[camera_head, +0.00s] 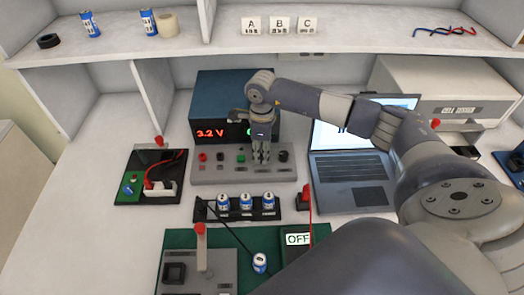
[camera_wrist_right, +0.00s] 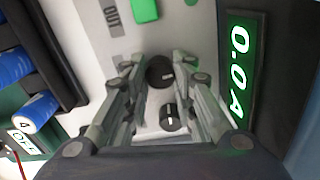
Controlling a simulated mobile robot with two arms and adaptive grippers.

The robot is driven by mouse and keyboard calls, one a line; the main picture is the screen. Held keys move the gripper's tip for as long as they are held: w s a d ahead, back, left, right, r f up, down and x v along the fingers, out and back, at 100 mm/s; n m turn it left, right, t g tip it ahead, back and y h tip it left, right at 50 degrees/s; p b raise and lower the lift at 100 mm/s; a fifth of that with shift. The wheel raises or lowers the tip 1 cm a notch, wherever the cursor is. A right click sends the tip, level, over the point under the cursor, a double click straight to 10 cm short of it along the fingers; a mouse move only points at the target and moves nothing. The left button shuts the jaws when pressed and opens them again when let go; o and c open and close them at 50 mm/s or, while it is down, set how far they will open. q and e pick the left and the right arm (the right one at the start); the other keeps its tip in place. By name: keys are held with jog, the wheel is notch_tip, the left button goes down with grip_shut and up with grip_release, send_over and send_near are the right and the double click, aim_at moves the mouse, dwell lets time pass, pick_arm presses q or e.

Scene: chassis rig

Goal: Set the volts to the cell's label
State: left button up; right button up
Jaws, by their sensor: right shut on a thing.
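The power supply (camera_head: 235,90) at the back centre shows a red 3.2 V readout (camera_head: 210,133). In the right wrist view its green readout shows 0.0 A (camera_wrist_right: 238,80). My right gripper (camera_head: 261,158) points down at the supply's front panel, its fingers shut on the black knob (camera_wrist_right: 160,72) beside the green button (camera_wrist_right: 144,10). A second black knob (camera_wrist_right: 171,117) with a white mark stands beside it, free. Several blue cells (camera_head: 246,202) stand in a black holder, and another cell (camera_head: 260,262) is on the green board. My left gripper is not in view.
A laptop (camera_head: 350,168) stands open to the right, partly behind my right arm. A black box with red leads (camera_head: 150,175) is at left. The green board (camera_head: 180,240) in front carries a red-topped lever (camera_head: 201,240) and an OFF display (camera_head: 298,239).

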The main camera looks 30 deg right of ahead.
jog(key=m, duration=0.3)
jog(key=shift+m+b, duration=0.3)
jog(key=shift+m, duration=1.9)
jog(key=o, duration=1.1)
